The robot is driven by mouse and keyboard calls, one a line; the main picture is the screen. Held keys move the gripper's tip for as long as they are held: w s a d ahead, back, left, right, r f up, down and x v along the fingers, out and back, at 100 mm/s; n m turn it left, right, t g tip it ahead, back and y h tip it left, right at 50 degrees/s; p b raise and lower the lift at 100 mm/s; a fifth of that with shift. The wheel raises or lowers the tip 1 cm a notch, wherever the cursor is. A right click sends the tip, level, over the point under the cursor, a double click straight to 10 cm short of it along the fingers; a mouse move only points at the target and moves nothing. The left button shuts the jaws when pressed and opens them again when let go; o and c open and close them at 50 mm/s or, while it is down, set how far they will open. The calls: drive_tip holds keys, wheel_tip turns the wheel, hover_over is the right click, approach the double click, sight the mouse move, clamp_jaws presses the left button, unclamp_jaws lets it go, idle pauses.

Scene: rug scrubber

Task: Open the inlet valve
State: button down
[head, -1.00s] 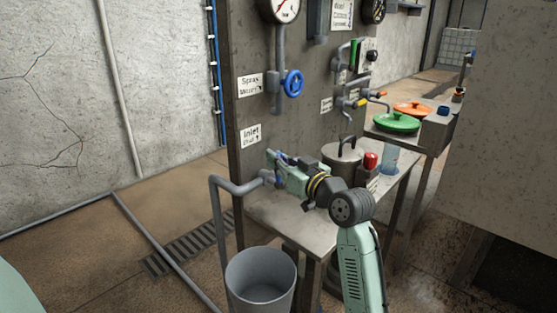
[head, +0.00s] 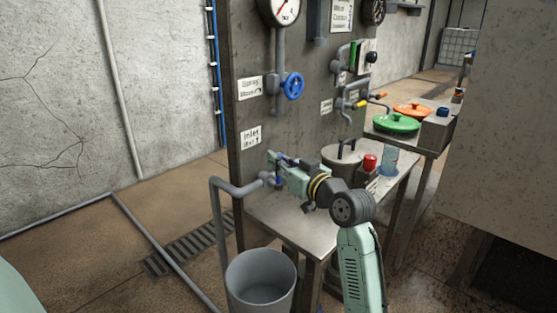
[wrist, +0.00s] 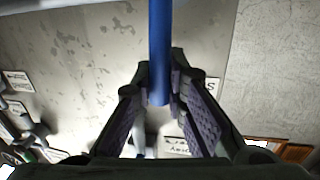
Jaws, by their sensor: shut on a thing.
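The inlet valve's blue lever (wrist: 160,40) comes down from the top of the wrist view, and its end sits between my fingertips. My gripper (wrist: 160,82) is shut on it, with one padded finger on each side. In the head view my gripper (head: 277,168) is at the end of the grey inlet pipe (head: 238,188), below the Inlet label (head: 250,137). There it hides most of the valve, so I cannot tell the lever's exact angle.
A grey bucket (head: 260,282) stands on the floor below the pipe. A metal table (head: 285,226) under my arm holds a lidded pot (head: 340,160) and a red-topped item (head: 370,162). A blue handwheel (head: 292,86) is on the panel above.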

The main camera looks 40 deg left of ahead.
drive_tip(key=shift+w+d+f+m+g+h+p, duration=0.1)
drive_tip(key=shift+w+f+m+g+h+p, duration=0.3)
drive_tip(key=shift+w+f+m+p, duration=1.2)
drive_tip(key=shift+w+d+f+m+g+h+p, duration=0.2)
drive_tip(key=shift+w+m+g+p, duration=0.45)
drive_tip(key=shift+m+p, duration=2)
drive_tip(key=shift+w+f+m+g+h+p, duration=0.2)
drive_tip(key=shift+w+f+m+g+p, duration=0.25)
drive_tip(key=shift+w+f+m+p, duration=1.15)
drive_tip(key=shift+s+r+m+p, duration=0.5)
drive_tip(key=shift+r+m+p, duration=0.05)
drive_tip(key=shift+r, duration=0.05)
drive_tip(key=c, duration=1.6)
unclamp_jaws()
drive_tip(key=shift+d, duration=0.1)
drive_tip(key=v, duration=1.1)
drive_tip(key=shift+d, duration=0.4)
